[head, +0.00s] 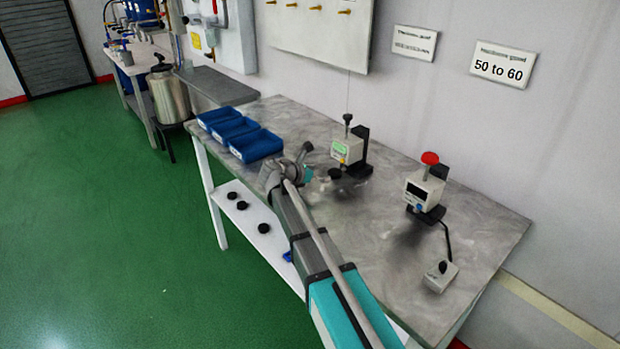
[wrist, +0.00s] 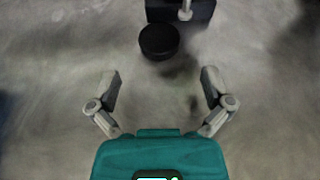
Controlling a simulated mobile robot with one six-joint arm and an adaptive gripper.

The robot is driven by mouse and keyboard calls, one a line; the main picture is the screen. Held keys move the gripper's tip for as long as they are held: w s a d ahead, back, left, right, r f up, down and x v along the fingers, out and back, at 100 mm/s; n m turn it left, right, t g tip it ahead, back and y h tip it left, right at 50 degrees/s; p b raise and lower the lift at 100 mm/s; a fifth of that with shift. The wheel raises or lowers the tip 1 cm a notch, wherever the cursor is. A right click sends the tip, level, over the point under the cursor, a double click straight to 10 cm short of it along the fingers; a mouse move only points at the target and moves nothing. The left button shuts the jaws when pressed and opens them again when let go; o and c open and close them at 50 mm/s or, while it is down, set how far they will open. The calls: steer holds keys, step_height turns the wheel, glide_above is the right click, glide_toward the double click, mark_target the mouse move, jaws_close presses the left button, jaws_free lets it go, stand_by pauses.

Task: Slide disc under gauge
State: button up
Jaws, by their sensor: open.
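A black disc (wrist: 159,42) lies flat on the metal table, at the near edge of the gauge's dark base (wrist: 160,10). I cannot tell whether they touch. The gauge's pale probe tip (wrist: 186,9) is above the base, right of the disc. In the head view, the disc (head: 334,174) is beside the left gauge (head: 347,149), a pale box with a green label and black knob on a dark stand. My gripper (wrist: 161,74) is open and empty, its fingers spread apart, with the disc just beyond the fingertips. In the head view, the fingers are hard to make out.
A second gauge with a red knob (head: 425,190) stands to the right, with a small box (head: 441,276) on a cable. Blue bins (head: 256,145) stand at the table's left end. Several black discs (head: 264,228) lie on the lower white shelf. Table between the gauges is clear.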

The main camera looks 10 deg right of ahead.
mark_target(333, 173)
steer(key=shift+b+x, duration=0.8)
steer(key=shift+x, duration=1.8)
steer(key=c, duration=1.1)
steer(key=shift+s+d, duration=0.95)
steer(key=shift+d, duration=0.25)
steer(key=o, duration=1.1)
steer(key=shift+s, duration=0.1)
